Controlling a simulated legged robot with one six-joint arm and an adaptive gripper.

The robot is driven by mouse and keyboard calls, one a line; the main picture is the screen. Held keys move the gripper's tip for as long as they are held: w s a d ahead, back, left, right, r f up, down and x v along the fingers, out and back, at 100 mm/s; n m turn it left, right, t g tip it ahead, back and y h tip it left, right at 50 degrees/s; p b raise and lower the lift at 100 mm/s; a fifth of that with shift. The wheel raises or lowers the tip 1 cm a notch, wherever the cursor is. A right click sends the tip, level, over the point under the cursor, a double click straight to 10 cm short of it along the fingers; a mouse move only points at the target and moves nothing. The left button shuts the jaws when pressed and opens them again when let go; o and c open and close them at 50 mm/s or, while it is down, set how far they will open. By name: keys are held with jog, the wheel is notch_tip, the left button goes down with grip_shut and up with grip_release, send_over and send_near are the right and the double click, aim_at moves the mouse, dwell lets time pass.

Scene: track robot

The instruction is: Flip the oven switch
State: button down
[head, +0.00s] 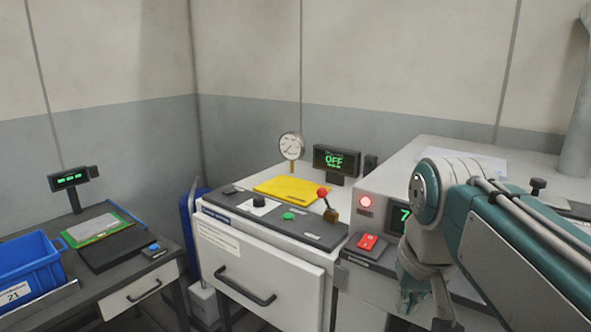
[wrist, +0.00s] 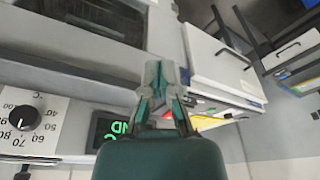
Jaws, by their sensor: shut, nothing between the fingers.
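A red rocker switch (head: 368,242) sits on a grey plate at the left front of the grey oven-like cabinet (head: 395,178) in the head view. Above it are a lit red lamp (head: 366,202) and a dark green-digit display (head: 404,215), partly covered by my arm. My gripper (head: 409,303) is low, to the right of the switch and apart from it in the picture, partly hidden by my arm. In the wrist view my gripper (wrist: 161,75) is shut and empty. Small red patches show beside its fingers, but I cannot tell what they are.
Left of the cabinet, a white drawer bench (head: 262,275) carries a red-balled lever (head: 322,192), a gauge (head: 291,147), a yellow plate (head: 291,189) and an "OFF" display (head: 337,160). A blue bin (head: 30,268) stands far left. The wrist view shows a temperature knob (wrist: 25,118).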

jog(key=s+f+t, duration=0.3)
jog(key=s+f, duration=0.4)
jog(key=f, duration=0.4)
jog(key=shift+s+f+n, duration=0.15)
jog(key=shift+s+n, duration=0.15)
jog(key=shift+s, duration=0.05)
